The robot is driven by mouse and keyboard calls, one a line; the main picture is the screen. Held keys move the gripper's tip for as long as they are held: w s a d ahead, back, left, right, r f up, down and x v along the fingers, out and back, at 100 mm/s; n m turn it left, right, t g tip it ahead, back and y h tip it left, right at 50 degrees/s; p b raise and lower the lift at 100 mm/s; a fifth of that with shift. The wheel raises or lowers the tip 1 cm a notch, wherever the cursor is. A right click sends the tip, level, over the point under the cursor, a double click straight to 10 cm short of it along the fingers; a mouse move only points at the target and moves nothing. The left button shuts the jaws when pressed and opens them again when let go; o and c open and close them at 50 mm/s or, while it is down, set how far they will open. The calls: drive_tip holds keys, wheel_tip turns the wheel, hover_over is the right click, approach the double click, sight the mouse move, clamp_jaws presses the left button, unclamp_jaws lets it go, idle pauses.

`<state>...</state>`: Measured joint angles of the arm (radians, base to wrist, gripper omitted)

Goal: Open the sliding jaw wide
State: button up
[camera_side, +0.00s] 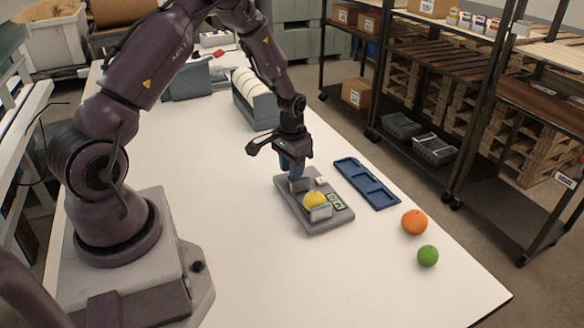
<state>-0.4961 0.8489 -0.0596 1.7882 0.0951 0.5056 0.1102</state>
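A grey flat device (318,222) lies on the white table, like a small vise with a green display (335,201) at its right. A yellow round fruit (314,200) sits on it, behind an upright grey jaw plate (321,212) at the near end. Another grey jaw block (300,185) stands at the far end. My gripper (294,176) points down over that far end, its blue fingers at or just above the far block. The view is too small to show whether the fingers are apart, or touch the block. A small white part (321,181) is beside them.
A blue compartment tray (367,183) lies right of the device. An orange (414,222) and a green fruit (428,256) sit farther right, near the table edge. A grey rack of light sheets (256,103) stands behind.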

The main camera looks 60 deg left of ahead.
wheel_tip(320, 180, up, 13)
drive_tip(key=shift+f, duration=0.15)
idle(0.4)
drive_tip(key=s+d+r+m+t, duration=0.3)
drive_tip(key=s+d+r+t, duration=0.2)
drive_tip(key=s+d+r, duration=1.2)
drive_tip(key=shift+s+d+r+t, duration=0.3)
drive_tip(key=shift+d, duration=0.15)
